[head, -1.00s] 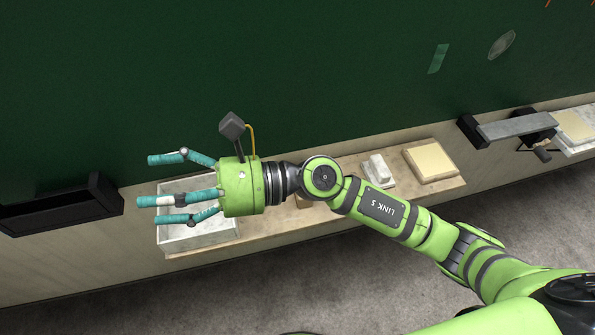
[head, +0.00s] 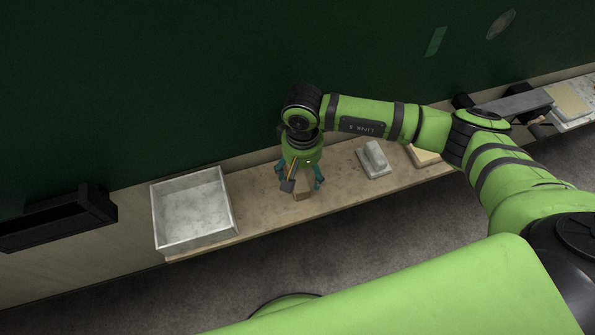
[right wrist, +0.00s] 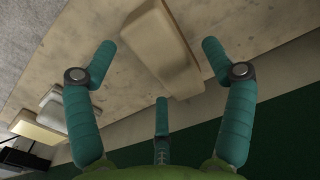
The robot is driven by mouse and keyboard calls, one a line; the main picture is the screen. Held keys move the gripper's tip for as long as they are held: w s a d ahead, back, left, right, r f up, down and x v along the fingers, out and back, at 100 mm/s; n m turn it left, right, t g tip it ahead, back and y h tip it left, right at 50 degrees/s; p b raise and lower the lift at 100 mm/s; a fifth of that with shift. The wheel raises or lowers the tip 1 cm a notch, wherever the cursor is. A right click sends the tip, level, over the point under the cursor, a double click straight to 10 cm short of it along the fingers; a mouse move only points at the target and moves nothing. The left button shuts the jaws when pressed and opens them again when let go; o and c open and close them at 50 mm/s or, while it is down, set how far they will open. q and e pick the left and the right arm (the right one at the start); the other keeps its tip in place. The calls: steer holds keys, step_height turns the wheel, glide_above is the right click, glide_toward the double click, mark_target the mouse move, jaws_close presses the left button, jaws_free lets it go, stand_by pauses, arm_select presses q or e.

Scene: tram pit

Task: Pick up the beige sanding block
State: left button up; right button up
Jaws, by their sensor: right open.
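The beige sanding block (head: 303,194) lies on the wooden shelf, partly hidden by my gripper in the head view. In the right wrist view the block (right wrist: 160,45) is a long beige piece with a raised, rounded upper part, lying between the two side fingers. My right gripper (head: 300,180) points down over the block with its fingers spread. It shows open in the right wrist view (right wrist: 160,65), and I cannot tell whether any finger touches the block. My left gripper is not in view.
An empty pale tray (head: 193,242) stands left on the shelf (head: 250,205). Right of the block are a grey-white block with a raised grip (head: 374,160) and a cream slab (head: 424,156). A dark green wall (head: 150,80) rises behind. A black bracket (head: 60,218) is at far left.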

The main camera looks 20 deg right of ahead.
steer(key=shift+f, duration=1.2)
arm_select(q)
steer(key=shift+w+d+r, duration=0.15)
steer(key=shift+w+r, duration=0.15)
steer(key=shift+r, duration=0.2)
arm_select(e)
steer(key=c, duration=1.3)
